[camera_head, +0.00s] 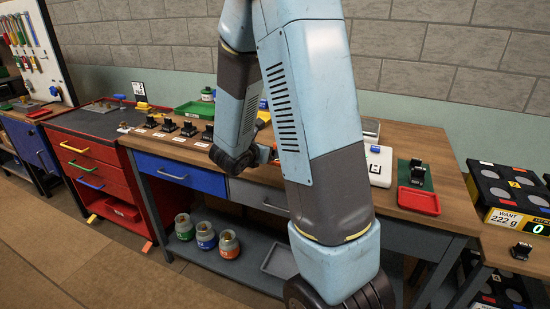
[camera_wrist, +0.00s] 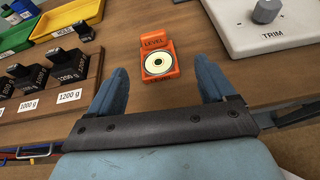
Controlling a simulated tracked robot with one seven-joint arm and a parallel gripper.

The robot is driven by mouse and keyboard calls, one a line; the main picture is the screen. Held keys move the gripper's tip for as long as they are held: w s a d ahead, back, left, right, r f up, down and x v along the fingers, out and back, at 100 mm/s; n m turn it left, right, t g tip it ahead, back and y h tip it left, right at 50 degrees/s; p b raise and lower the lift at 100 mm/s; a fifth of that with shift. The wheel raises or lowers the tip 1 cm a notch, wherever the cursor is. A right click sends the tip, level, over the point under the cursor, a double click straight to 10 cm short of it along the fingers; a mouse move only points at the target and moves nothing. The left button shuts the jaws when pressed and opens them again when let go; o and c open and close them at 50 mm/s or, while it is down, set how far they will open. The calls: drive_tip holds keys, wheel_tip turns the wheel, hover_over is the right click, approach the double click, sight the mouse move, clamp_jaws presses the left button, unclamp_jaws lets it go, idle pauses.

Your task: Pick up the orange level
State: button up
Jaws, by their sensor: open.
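The orange level (camera_wrist: 158,58) lies on the wooden table in the wrist view, with a round white dial and the word LEVEL on it. My gripper (camera_wrist: 160,80) is open, its two blue fingers apart. The level shows between and just beyond the fingertips, with nothing held. I cannot tell the height gap between fingers and table. In the head view my arm hides most of the level's area; a small orange patch shows beside my wrist.
A wooden rack with black weights (camera_wrist: 68,62) labelled in grams stands left of the level. Yellow and green trays (camera_wrist: 70,14) lie behind it. A white TRIM panel with a grey knob (camera_wrist: 266,10) is at the right. A red tray (camera_head: 418,201) sits farther right.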

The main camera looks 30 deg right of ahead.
drive_tip(key=shift+w+a+f+n, duration=0.1)
drive_tip(key=shift+w+f+n, duration=0.2)
drive_tip(key=shift+f, duration=0.05)
drive_tip(key=shift+w+f, duration=0.2)
drive_tip(key=x, duration=0.8)
drive_tip(key=shift+w+r, duration=0.1)
drive_tip(key=shift+r, duration=0.05)
drive_tip(key=shift+r+x, duration=0.15)
drive_tip(key=shift+x, duration=1.2)
drive_tip(key=shift+r+x, duration=0.15)
drive_tip(key=shift+x, duration=1.2)
drive_tip(key=shift+w, duration=0.15)
drive_tip(key=shift+c, duration=0.3)
drive_tip(key=shift+t, duration=0.3)
drive_tip(key=c, duration=1)
